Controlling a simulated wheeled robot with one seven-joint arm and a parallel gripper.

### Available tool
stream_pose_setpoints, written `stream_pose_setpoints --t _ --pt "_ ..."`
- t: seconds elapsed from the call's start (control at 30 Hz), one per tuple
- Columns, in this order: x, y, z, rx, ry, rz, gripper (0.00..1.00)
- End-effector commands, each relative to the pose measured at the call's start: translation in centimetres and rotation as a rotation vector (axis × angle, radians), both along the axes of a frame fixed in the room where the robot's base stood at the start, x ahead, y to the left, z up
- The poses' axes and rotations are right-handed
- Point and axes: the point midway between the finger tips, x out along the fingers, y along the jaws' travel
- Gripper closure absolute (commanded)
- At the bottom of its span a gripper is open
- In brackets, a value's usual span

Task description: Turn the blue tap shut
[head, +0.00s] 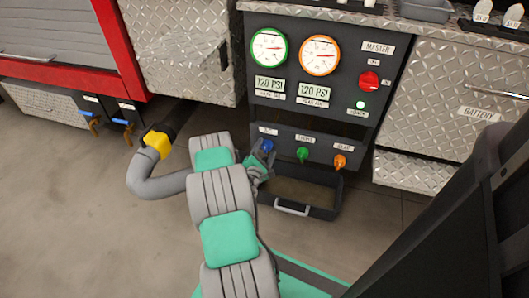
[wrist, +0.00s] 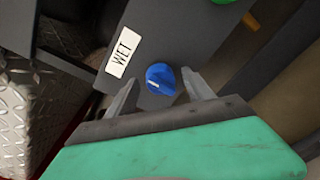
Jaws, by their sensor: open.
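The blue tap (head: 267,145) is the leftmost of three on the lower dark panel. In the wrist view the blue tap (wrist: 163,73) is a round knob with a short white mark, beside a label reading WET (wrist: 122,52). My gripper (head: 262,156) is at the blue tap in the head view. In the wrist view my gripper (wrist: 160,79) is open, with one finger on each side of the knob. Gaps show between the fingers and the knob, so it is not gripped. My gripper partly covers the tap in the head view.
A green tap (head: 302,154) and an orange tap (head: 340,161) sit to the right. A dark tray with a handle (head: 292,208) is below them. Two gauges (head: 319,55) and a red master switch (head: 369,81) are above. A grey hose with a yellow end (head: 157,143) is at left.

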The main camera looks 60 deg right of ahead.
Motion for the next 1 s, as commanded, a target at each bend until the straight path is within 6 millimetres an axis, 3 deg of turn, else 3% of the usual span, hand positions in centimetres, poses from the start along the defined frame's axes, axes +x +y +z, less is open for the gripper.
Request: stream_pose_setpoints --t 0.23,0.4,1.0 --pt "-0.6 5.0 0.7 0.004 0.006 0.007 0.39" --pt "-0.9 6.5 0.7 0.0 0.0 0.001 0.39" --pt "-0.9 7.3 1.3 0.001 -0.013 -0.003 0.39"
